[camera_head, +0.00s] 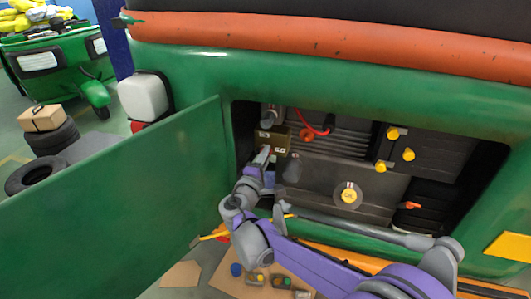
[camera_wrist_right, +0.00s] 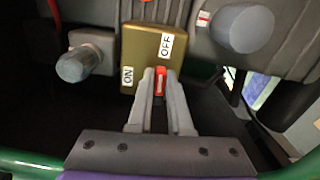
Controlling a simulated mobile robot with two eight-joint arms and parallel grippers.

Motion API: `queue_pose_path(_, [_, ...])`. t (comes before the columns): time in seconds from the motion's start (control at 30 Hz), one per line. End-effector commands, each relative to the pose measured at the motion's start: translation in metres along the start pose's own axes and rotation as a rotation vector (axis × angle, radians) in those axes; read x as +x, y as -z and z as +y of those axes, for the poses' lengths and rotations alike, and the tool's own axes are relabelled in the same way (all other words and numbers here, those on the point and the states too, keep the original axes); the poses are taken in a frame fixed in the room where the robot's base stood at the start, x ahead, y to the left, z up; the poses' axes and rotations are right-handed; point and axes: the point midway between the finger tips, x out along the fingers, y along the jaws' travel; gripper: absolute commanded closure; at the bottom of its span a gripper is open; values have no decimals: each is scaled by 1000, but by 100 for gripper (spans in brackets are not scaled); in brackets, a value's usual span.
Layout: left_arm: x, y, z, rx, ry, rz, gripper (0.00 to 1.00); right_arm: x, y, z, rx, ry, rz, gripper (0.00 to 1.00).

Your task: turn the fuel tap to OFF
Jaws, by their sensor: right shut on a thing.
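The fuel tap is a brass block (camera_wrist_right: 148,45) with an ON label at its lower left and an OFF label at its upper right in the wrist view. In the head view the tap block (camera_head: 275,138) sits at the left of the open engine bay. Its red lever (camera_wrist_right: 160,82) points down toward my gripper in the wrist view. My right gripper (camera_wrist_right: 158,88) is shut on the lever, with a finger on either side; it also shows in the head view (camera_head: 262,157). The lever's base is partly hidden by the fingers. My left gripper is not in view.
The open green panel (camera_head: 130,200) stands left of the bay. Grey knobs (camera_wrist_right: 80,65) and (camera_wrist_right: 245,27) flank the tap in the wrist view. Yellow caps (camera_head: 408,154) and a round yellow oil cap (camera_head: 348,196) lie to the right. Loose parts on cardboard (camera_head: 225,283) are below.

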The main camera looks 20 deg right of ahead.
Motion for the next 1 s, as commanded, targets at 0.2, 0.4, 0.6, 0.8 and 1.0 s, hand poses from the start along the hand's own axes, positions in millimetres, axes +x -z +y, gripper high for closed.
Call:
queue_pose_path(0.2, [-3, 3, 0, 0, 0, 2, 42, 0, 0, -2, 76, 1, 0, 100])
queue_pose_path(0.4, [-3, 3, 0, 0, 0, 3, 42, 0, 0, -2, 103, 1, 0, 100])
queue_pose_path(0.6, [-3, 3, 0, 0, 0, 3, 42, 0, 0, -3, 106, 1, 0, 100])
queue_pose_path(0.8, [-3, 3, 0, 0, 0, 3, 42, 0, 0, -3, 106, 2, 0, 79])
queue_pose_path(1.0, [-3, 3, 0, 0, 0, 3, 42, 0, 0, -2, 105, 1, 0, 52])
